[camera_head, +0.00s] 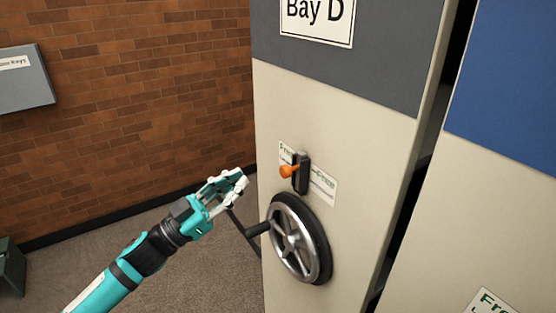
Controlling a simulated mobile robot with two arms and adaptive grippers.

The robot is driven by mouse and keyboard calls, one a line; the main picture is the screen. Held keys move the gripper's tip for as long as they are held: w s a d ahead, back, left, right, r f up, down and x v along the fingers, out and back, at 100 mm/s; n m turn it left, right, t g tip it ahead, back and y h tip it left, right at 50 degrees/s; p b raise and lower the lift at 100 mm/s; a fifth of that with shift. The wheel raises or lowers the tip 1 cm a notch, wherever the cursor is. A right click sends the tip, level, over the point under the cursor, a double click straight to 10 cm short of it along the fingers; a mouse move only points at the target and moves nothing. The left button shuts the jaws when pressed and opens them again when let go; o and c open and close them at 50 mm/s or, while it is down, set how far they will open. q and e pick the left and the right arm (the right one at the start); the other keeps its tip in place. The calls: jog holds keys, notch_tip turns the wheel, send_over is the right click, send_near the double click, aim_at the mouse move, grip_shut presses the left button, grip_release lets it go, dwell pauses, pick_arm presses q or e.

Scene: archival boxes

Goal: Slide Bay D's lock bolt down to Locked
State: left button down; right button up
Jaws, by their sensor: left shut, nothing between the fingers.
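The Bay D cabinet end (350,140) stands at right of centre, with its "Bay D" sign (317,20) at the top. The lock bolt has an orange knob (288,171) on a black upright housing (301,173). The knob sits about mid-height on the housing, near the "Free" lettering of the white label (322,187). My left gripper (242,181) is shut and empty, to the left of the knob and slightly lower in the picture, apart from it. My right gripper is not in view.
A spoked handwheel (299,239) with a dark handle (255,230) juts out just below the bolt, close to my left gripper. A grey key box (24,80) hangs on the brick wall. Another bay (480,210) stands at right past a dark gap.

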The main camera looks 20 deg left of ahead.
pick_arm(q)
jog(key=r, duration=0.1)
notch_tip(320, 180, up, 4)
jog(key=p, duration=0.5)
send_over(286, 174)
jog(key=s+a, duration=0.2)
jog(key=s, duration=0.1)
jog(key=f, duration=0.1)
jog(key=w+f, duration=0.1)
jog(key=f, duration=0.2)
jog(key=shift+w+d+f, duration=0.1)
jog(key=shift+w+d, duration=0.1)
jog(key=shift+d, duration=0.05)
notch_tip(286, 174, down, 4)
jog(key=b, duration=0.2)
jog(key=shift+b, duration=0.4)
